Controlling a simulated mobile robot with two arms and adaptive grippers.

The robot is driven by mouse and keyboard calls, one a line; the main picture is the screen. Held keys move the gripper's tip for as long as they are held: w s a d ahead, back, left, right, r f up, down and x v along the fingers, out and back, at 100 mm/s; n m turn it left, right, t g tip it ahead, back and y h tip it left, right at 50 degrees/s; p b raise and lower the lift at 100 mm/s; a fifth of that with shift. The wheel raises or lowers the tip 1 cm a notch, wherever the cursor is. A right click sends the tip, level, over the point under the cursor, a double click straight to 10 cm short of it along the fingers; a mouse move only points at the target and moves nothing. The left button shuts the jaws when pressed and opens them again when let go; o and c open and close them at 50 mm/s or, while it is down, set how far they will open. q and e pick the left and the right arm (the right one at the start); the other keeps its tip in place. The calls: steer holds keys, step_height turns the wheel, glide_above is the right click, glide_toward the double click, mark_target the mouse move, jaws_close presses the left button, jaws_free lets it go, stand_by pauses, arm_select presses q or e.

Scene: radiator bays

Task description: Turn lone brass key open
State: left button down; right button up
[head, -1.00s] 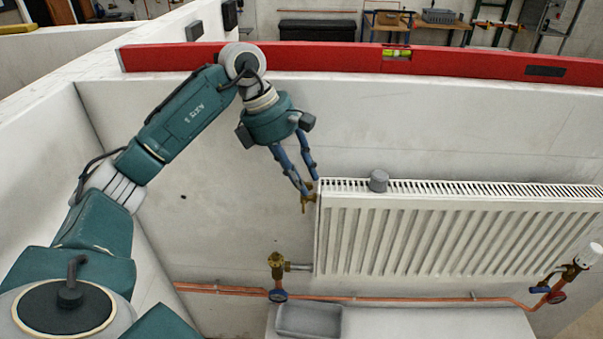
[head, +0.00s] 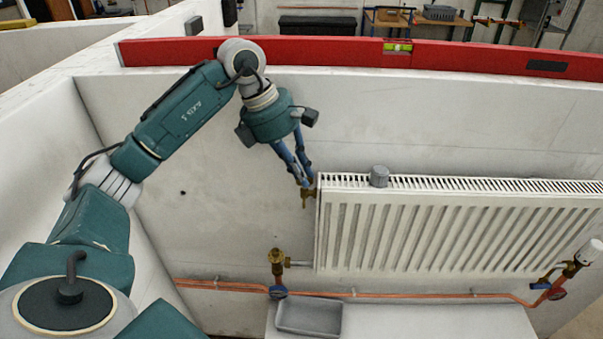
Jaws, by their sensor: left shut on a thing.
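The brass key (head: 306,195) sits at the upper left corner of the white radiator (head: 430,230), on its left end. My left gripper (head: 307,184) comes down from above with its blue fingers close together, shut on the brass key. The fingertips hide part of the key and its fitting. My right gripper is not in view.
A grey cylinder (head: 379,176) stands on the radiator's top. A brass valve (head: 277,262) with a blue handle is at lower left, above a grey tray (head: 308,316). Copper pipes run along the wall. A red spirit level (head: 300,53) lies on the wall top.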

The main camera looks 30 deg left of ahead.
arm_select(q)
steer(key=shift+n+t+y+b, duration=0.3)
steer(key=shift+n+t+b, duration=0.25)
steer(key=shift+n, duration=0.65)
steer(key=n+y, duration=0.1)
steer(key=n, duration=0.1)
steer(key=shift+s+r+n+t+b, duration=0.1)
steer(key=shift+n+t+b, duration=0.15)
steer(key=shift+n+b, duration=0.15)
steer(key=n+y, duration=0.1)
steer(key=n, duration=0.2)
steer(key=shift+s+d, duration=0.1)
steer(key=shift+r+n+y+b, duration=0.1)
steer(key=shift+n+y+b, duration=0.4)
steer(key=shift+n, duration=1.2)
steer(key=c, duration=1.8)
jaws_free()
steer(key=shift+s, duration=0.1)
